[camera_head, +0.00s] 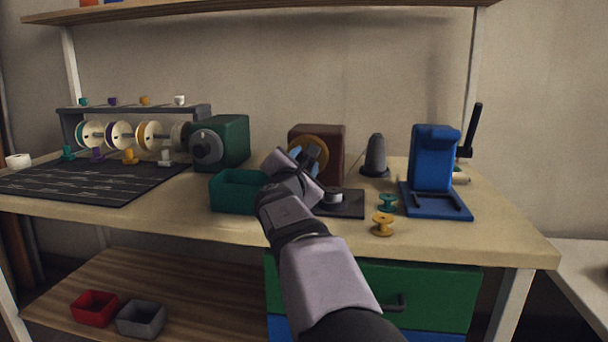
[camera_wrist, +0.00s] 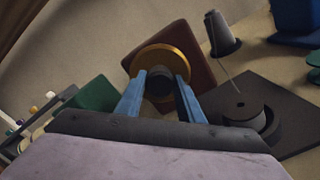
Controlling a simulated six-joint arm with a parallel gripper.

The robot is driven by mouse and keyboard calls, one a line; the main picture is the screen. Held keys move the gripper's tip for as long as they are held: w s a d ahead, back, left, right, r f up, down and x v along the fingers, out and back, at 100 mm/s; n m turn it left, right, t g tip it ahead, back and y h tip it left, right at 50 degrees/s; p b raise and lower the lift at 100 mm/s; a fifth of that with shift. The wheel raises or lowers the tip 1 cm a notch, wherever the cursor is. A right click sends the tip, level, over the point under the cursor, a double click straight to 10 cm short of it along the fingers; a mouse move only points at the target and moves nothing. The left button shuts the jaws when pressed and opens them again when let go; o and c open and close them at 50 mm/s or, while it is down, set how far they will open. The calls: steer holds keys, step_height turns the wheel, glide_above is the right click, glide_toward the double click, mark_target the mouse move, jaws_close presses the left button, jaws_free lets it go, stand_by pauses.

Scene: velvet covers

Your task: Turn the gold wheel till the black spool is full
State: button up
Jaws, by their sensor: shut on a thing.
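The gold wheel (camera_head: 312,140) stands upright on the front of a brown box (camera_head: 335,150). In the wrist view the wheel (camera_wrist: 160,52) has a dark round knob (camera_wrist: 159,84) at its middle. My gripper (camera_head: 306,158) is at the wheel; its blue fingers (camera_wrist: 160,78) are shut on the dark knob. The black spool (camera_wrist: 241,104) stands on a dark base plate (camera_wrist: 285,110) to the right of the wheel. A thin thread runs to it from a grey cone (camera_wrist: 220,35). I cannot tell how full the spool is.
A green bin (camera_head: 232,194) is just left of my arm. A green machine (camera_head: 226,140) stands behind it. A teal spool (camera_head: 388,202), a yellow spool (camera_head: 382,224) and a blue stand (camera_head: 432,160) are at the right. A dark mat (camera_head: 90,182) lies at the left.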

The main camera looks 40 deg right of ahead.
steer(key=shift+m+b, duration=1.1)
steer(key=shift+m, duration=0.4)
steer(key=o, duration=1.1)
steer(key=shift+c, duration=0.2)
steer(key=shift+v, duration=3.7)
